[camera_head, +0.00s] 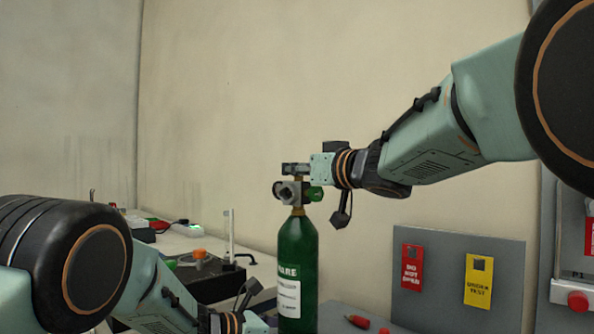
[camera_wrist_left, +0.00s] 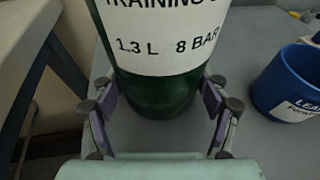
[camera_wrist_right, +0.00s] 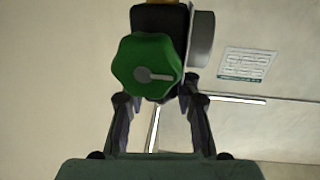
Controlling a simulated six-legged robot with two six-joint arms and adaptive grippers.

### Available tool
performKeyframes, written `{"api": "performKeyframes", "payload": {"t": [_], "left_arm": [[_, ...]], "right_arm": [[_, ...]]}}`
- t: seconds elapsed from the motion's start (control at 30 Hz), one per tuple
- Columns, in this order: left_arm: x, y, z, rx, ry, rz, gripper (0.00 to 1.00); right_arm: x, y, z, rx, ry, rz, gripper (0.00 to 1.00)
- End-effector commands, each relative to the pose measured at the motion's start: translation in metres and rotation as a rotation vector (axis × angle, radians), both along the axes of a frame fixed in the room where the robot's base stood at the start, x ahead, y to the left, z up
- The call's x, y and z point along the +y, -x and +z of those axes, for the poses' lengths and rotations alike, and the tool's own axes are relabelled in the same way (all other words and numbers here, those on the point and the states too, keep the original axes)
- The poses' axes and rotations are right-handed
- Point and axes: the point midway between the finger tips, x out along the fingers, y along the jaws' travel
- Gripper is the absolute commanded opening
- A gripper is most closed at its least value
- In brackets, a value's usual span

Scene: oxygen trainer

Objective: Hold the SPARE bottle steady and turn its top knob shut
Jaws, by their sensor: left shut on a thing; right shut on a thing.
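The green SPARE bottle (camera_head: 297,262) stands upright, with a brass neck and a grey valve (camera_head: 290,192). My left gripper (camera_wrist_left: 160,92) is shut on the bottle's lower body, one finger on each side; the label shows above it in the left wrist view. My right gripper (camera_head: 297,169) is at the very top of the valve, its fingers closed about the top knob. In the right wrist view, a green side knob (camera_wrist_right: 148,66) lies in front of my right fingers and hides what is between them. The green side knob also shows right of the valve in the head view.
A blue cup (camera_wrist_left: 290,82) stands right of the bottle in the left wrist view. A grey board with a red tag (camera_head: 411,266) and a yellow tag (camera_head: 479,281) stands to the right. A dark case with small parts (camera_head: 207,280) is at left.

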Motion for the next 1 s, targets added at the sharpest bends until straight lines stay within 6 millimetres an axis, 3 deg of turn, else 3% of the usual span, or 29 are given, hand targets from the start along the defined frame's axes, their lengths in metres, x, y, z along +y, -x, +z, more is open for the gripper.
{"api": "performKeyframes", "payload": {"t": [0.47, 0.5, 0.77, 1.0], "left_arm": [[0.0012, -0.0007, -0.0002, 0.001, 0.001, 0.005, 0.57], [0.0012, -0.0007, -0.0002, 0.001, 0.001, 0.005, 0.57], [0.001, -0.0007, 0.0, 0.0, 0.0, 0.003, 0.57], [0.0007, -0.0005, 0.0002, 0.0, 0.0, 0.002, 0.57]], "right_arm": [[-0.0004, 0.0003, 0.0024, -0.003, -0.002, 0.0, 0.0], [-0.0004, 0.0003, 0.0024, -0.003, -0.002, 0.0, 0.3], [-0.0002, 0.0001, 0.001, -0.002, -0.001, 0.0, 0.53], [-0.0001, 0.0001, 0.0003, -0.001, -0.001, 0.0, 0.54]]}}
